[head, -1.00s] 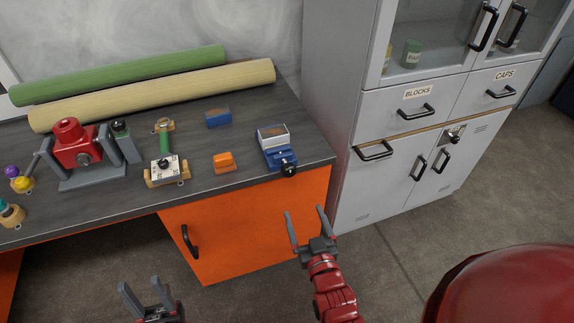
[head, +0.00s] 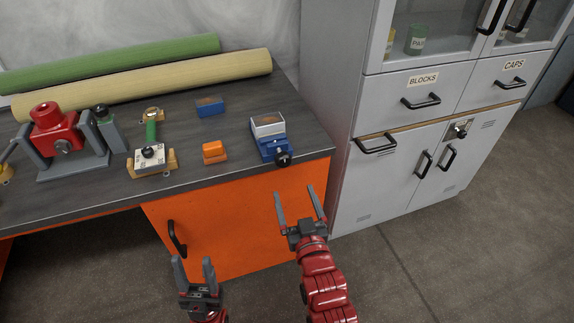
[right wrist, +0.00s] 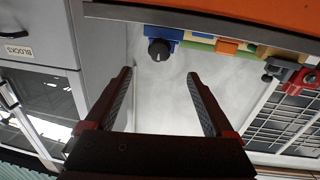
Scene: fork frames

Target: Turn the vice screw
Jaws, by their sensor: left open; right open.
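My left gripper (head: 194,270) is open and empty, lower and further left, in front of the orange cabinet door.
The workbench (head: 205,172) also holds a red device (head: 57,130), a white-topped fixture (head: 150,158), an orange block (head: 214,152) and a blue box (head: 209,107). Two rolls lie behind. A grey cabinet (head: 405,150) stands close on the right. The floor in front is clear.

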